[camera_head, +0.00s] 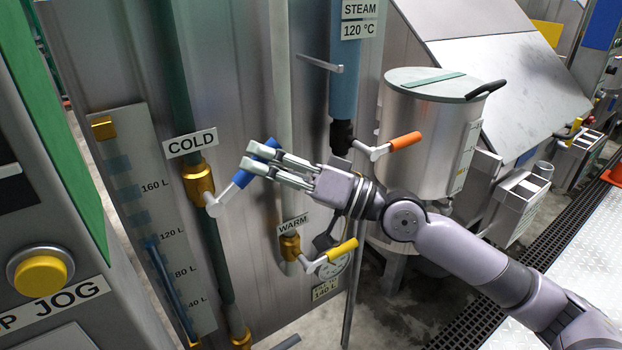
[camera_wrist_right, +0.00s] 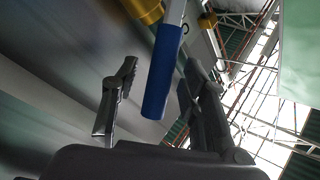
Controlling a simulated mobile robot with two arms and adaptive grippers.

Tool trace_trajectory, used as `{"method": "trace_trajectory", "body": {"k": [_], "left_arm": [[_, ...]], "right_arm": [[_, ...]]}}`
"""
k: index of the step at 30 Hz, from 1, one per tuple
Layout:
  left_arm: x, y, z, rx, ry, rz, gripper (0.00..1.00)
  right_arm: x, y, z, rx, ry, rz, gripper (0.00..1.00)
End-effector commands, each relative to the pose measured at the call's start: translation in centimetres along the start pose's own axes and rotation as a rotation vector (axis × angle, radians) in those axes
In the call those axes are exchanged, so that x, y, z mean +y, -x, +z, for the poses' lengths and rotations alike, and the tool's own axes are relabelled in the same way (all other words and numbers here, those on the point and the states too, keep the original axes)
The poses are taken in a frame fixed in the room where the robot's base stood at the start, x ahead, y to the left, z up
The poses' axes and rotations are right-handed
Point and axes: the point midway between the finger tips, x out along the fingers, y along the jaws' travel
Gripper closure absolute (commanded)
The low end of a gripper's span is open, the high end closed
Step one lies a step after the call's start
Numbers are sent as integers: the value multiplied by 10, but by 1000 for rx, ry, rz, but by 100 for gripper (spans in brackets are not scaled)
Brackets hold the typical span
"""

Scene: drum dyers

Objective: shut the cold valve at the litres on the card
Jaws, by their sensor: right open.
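The cold valve (camera_head: 199,184) is a brass body under the COLD label (camera_head: 192,143), with a lever ending in a blue handle (camera_head: 243,178) that slants up to the right. My right gripper (camera_head: 262,160) is at this handle with its fingers apart. In the right wrist view the blue handle (camera_wrist_right: 163,70) stands between the two open fingers (camera_wrist_right: 150,98), with gaps visible on both sides. The litre gauge (camera_head: 150,215) has a blue column whose top is a little below the 120 L mark. A small card (camera_head: 327,288) low on the vat appears to read 140 L. My left gripper is not in view.
The warm valve (camera_head: 290,245) with a yellow handle (camera_head: 343,249) is below my right gripper. The steam valve's orange handle (camera_head: 405,141) is behind the arm. A lidded metal drum (camera_head: 420,110) stands behind, and a yellow jog button (camera_head: 40,273) is at left.

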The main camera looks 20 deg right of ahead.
Motion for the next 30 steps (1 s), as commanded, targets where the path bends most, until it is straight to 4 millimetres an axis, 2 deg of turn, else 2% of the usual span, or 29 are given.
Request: {"method": "trace_trajectory", "body": {"k": [21, 30], "left_arm": [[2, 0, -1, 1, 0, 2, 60], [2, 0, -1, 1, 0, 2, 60]], "right_arm": [[1, 85, 0, 3, -3, 4, 60], [0, 104, 0, 1, -1, 3, 60]]}}
